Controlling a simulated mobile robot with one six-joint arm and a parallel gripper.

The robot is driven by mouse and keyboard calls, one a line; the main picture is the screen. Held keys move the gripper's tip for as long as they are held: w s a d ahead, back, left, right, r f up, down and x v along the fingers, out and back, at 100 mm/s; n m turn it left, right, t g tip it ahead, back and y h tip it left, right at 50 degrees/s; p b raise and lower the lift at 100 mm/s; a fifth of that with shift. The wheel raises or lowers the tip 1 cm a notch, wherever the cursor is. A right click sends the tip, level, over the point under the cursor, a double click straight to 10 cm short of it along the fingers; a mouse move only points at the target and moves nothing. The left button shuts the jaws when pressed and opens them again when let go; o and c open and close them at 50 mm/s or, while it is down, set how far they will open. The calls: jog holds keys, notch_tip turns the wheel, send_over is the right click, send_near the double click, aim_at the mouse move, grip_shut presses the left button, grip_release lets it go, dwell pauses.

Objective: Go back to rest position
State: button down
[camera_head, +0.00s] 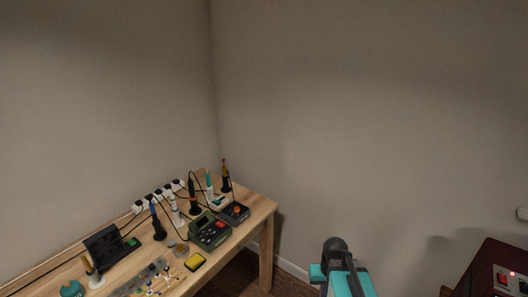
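Part of my own arm, teal and dark grey, rises into the bottom edge of the head view, right of the workbench. It stands apart from the bench in the picture. I cannot make out any gripper fingers, so my gripper and anything it may hold are out of sight.
A wooden workbench (262,208) at lower left carries a green soldering station (209,231), several soldering irons, a power strip (158,195), a yellow sponge (195,262) and small parts. A dark red cabinet (490,268) stands at lower right. Bare walls fill the back.

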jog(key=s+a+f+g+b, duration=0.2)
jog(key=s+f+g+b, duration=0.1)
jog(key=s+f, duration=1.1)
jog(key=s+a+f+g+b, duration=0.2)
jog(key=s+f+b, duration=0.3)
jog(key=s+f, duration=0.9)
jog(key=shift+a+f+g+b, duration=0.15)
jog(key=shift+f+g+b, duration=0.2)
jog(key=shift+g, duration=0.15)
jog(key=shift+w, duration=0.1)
